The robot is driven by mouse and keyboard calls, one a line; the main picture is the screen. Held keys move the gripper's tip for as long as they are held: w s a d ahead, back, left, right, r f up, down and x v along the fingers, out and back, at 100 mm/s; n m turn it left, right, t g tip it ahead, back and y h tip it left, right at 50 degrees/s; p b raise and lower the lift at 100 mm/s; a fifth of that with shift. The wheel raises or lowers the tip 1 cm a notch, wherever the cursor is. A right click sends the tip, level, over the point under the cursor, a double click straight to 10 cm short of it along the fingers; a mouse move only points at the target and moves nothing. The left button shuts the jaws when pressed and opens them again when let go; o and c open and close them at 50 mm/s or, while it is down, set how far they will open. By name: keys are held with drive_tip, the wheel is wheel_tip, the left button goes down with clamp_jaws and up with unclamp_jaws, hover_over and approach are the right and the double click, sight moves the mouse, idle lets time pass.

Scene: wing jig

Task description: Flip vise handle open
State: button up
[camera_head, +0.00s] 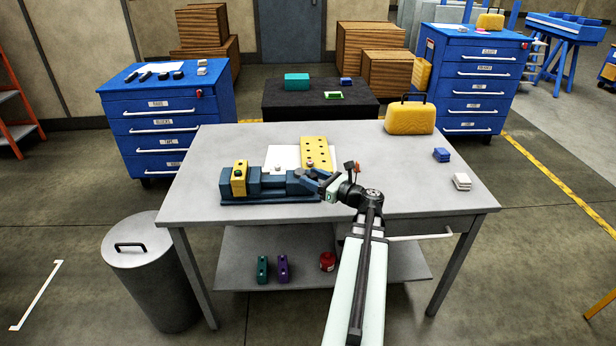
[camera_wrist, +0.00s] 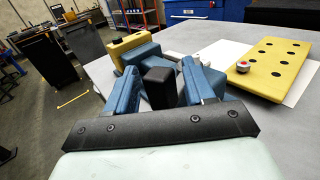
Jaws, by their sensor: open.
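The blue vise (camera_head: 265,196) lies along the front left of the grey table, with a yellow block (camera_head: 239,178) at its left end. My gripper (camera_head: 312,181) is at the vise's right end. In the wrist view the two blue fingers of my gripper (camera_wrist: 163,78) are apart. A black block-shaped part (camera_wrist: 160,86), which looks like the vise handle, stands between them. I cannot tell whether either finger touches it. The vise's blue body (camera_wrist: 143,56) and the yellow block (camera_wrist: 125,46) show beyond it. The handle is not clear in the head view.
A yellow plate with holes (camera_head: 317,152) and a white sheet (camera_head: 283,157) lie behind the vise. A yellow case (camera_head: 410,118), a blue block (camera_head: 441,154) and a white block (camera_head: 461,181) stand to the right. The table's (camera_head: 220,145) right middle is clear.

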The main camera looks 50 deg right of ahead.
drive_tip(key=s+d, duration=0.1)
drive_tip(key=s, duration=1)
drive_tip(key=shift+s, duration=0.25)
drive_tip(key=shift+s+d, duration=0.2)
drive_tip(key=shift+d, duration=0.05)
drive_tip(key=c, duration=0.3)
drive_tip(key=shift+h, duration=0.3)
drive_tip(key=d, duration=0.3)
drive_tip(key=s+d, duration=0.1)
drive_tip(key=d, duration=0.5)
drive_tip(key=shift+s+d, duration=0.25)
drive_tip(key=shift+s, duration=0.1)
clamp_jaws()
drive_tip(key=w+a+n+g+y, duration=0.1)
drive_tip(key=w+a+n+y, duration=0.4)
drive_tip(key=n, duration=1.6)
drive_tip(key=shift+w+a+f+y, duration=0.15)
drive_tip(key=shift+w+a+y, duration=0.25)
drive_tip(key=shift+w+a, duration=1.55)
